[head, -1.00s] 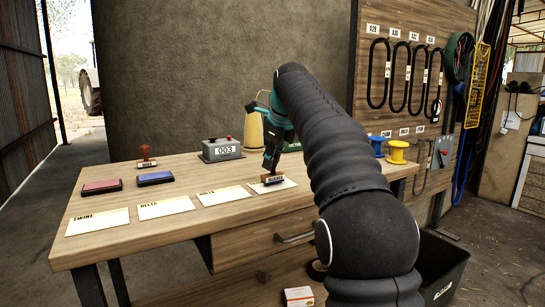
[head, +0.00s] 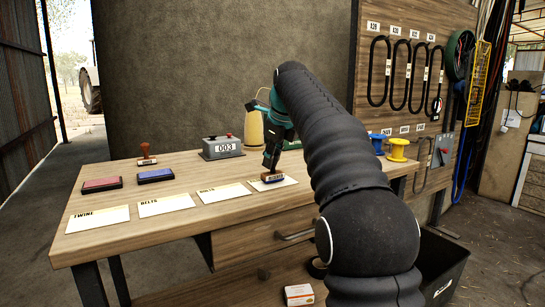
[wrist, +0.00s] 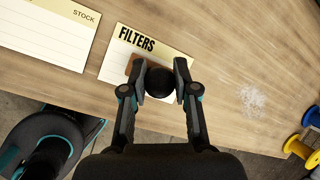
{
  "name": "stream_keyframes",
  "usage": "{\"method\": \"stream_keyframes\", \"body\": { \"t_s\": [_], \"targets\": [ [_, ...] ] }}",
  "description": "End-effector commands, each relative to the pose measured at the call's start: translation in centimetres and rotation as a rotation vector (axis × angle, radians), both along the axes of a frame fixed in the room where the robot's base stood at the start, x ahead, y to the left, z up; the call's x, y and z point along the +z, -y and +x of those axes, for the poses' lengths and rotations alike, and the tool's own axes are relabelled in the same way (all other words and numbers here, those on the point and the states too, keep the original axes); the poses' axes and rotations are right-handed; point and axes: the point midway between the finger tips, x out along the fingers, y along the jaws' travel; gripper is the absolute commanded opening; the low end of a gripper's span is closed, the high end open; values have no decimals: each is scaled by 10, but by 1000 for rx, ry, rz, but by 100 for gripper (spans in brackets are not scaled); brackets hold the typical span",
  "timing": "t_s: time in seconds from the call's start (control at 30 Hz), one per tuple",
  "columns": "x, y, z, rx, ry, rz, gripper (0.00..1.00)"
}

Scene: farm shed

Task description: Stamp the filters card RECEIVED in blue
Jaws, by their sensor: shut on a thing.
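The filters card (wrist: 151,42) is cream with a yellow heading band reading FILTERS. In the head view the card (head: 289,182) lies at the right end of the row. My gripper (wrist: 161,80) is shut on a stamp with a dark round knob (wrist: 160,84) and a brown wooden base. In the head view the stamp's labelled base (head: 272,178) is upright at the card; its lettering is too small to read surely. I cannot tell whether its face touches the card. The stamp hides part of the card. The blue ink pad (head: 155,176) lies open at left.
A red pad (head: 102,184) and a second stamp (head: 147,155) stand at left. Twine (head: 97,219), belts (head: 166,205) and bolts (head: 224,193) cards line the front.

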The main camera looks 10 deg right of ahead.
Motion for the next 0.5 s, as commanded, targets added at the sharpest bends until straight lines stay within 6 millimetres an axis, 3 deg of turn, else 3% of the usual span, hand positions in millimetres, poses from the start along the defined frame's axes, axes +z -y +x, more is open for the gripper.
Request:
{"method": "stream_keyframes", "body": {
  "t_s": [0.5],
  "targets": [
    [-5, 0, 0, 0, 0, 0, 7]
  ]
}}
